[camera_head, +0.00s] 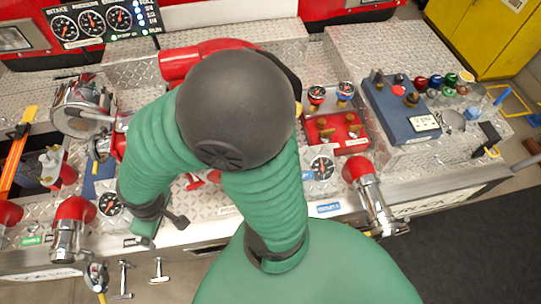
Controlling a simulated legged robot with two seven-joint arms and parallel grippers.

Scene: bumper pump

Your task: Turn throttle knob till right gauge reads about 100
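Another dial (322,167) sits on the front panel right of my arm. A green arm of mine, apparently the left, bends across the middle. Its dark end (168,214) is near the lower-left dial (110,204), far from the blue box. Its finger opening is unclear. My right gripper is not seen.
Red-capped chrome valves (372,200) and (72,230) stick out along the front edge. A red block with knobs (336,132) stands left of the blue box. Several coloured knobs (435,82) line its right. A yellow cabinet (480,35) stands behind.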

